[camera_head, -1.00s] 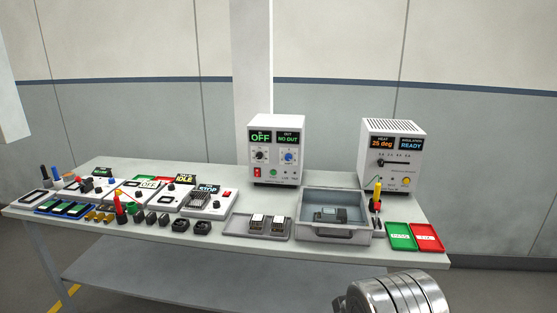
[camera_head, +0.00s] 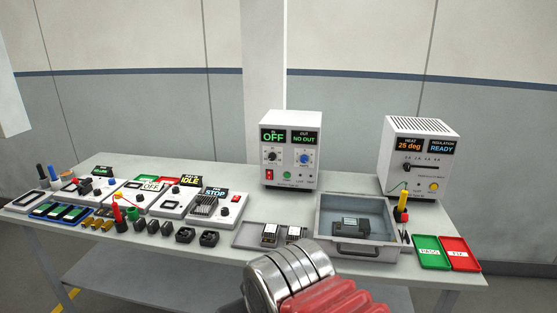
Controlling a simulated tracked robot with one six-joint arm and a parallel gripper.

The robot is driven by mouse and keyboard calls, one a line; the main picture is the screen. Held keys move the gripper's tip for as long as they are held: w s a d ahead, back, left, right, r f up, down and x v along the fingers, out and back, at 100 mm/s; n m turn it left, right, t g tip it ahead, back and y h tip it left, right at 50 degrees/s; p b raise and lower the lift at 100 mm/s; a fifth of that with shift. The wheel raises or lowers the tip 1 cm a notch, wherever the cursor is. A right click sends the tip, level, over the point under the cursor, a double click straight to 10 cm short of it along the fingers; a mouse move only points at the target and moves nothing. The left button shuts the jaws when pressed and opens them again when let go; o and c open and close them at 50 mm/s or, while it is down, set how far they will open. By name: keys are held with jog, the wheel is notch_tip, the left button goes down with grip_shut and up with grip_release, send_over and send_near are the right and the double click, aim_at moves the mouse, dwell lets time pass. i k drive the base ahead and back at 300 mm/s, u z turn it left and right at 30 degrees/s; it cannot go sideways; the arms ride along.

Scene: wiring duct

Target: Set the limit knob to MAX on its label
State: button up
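A white power unit (camera_head: 291,150) stands at the back of the bench. Its left display reads OFF in green and its right display reads NO OUT. A black knob (camera_head: 272,156) is on its left and a blue knob (camera_head: 304,159) on its right. The print by the knobs is too small to read, so I cannot tell which is the limit knob or where MAX is. A metal and red part of my arm shows at the bottom. No gripper fingertips show.
A grey open case (camera_head: 370,250) with a dark device inside sits in front of the power unit. A white heater unit (camera_head: 417,160) reads 25 deg and READY. Green (camera_head: 428,252) and red (camera_head: 460,253) trays lie at right. Several small test boxes and parts crowd the left.

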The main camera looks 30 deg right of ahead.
aim_at(304, 159)
jog(key=u, duration=0.05)
jog(key=i, duration=0.9)
jog(key=z, duration=0.25)
